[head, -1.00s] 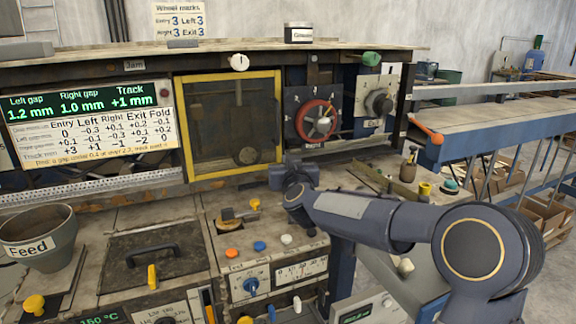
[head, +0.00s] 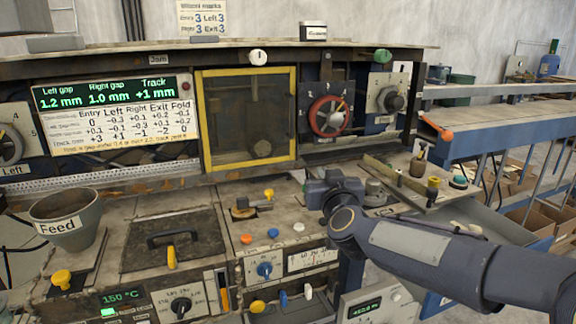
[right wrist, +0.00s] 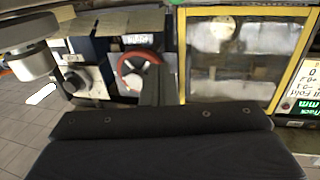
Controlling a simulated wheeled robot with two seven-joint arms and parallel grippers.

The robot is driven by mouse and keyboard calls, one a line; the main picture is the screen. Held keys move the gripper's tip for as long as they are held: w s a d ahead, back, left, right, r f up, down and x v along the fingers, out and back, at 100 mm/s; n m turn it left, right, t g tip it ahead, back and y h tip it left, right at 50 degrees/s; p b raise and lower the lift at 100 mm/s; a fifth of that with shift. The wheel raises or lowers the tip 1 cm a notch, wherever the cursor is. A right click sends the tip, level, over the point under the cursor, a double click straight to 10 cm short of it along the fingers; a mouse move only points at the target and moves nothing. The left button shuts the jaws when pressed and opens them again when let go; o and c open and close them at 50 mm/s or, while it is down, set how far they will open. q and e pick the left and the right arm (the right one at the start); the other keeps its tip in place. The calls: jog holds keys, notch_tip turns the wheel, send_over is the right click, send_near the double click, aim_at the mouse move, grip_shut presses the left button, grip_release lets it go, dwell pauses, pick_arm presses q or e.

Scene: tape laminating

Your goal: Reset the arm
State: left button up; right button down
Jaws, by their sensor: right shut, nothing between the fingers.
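My right arm comes in from the lower right in the head view. Its gripper (head: 335,190) is in front of the machine, below the red handwheel (head: 329,116), and appears apart from it. In the right wrist view the dark gripper body fills the bottom, and the shut fingers (right wrist: 154,86) point toward the red handwheel (right wrist: 138,73). Nothing is held. My left gripper is in neither view.
The yellow-framed window (head: 249,118) and green gap display (head: 112,93) are left of the handwheel. A Feed bucket (head: 66,219) stands at the left. A shelf with small tools (head: 420,165) lies right of the gripper. A blue conveyor frame (head: 500,128) runs at the right.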

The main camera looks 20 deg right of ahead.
jog(key=s+a+f+g+y, duration=0.3)
jog(key=s+f, duration=0.3)
jog(key=s, duration=0.4)
jog(key=s+a+f+n+g+y+p, duration=0.1)
jog(key=s+a+f+g+y, duration=0.2)
jog(key=s, duration=0.7)
jog(key=s+a+f+g+y+p, duration=0.1)
jog(key=s+a+f+g+y, duration=0.1)
jog(key=s+a+f+g, duration=0.3)
jog(key=s+a+f, duration=0.1)
jog(key=s+f, duration=0.3)
jog(key=s, duration=0.2)
jog(key=shift+f+g+y, duration=0.4)
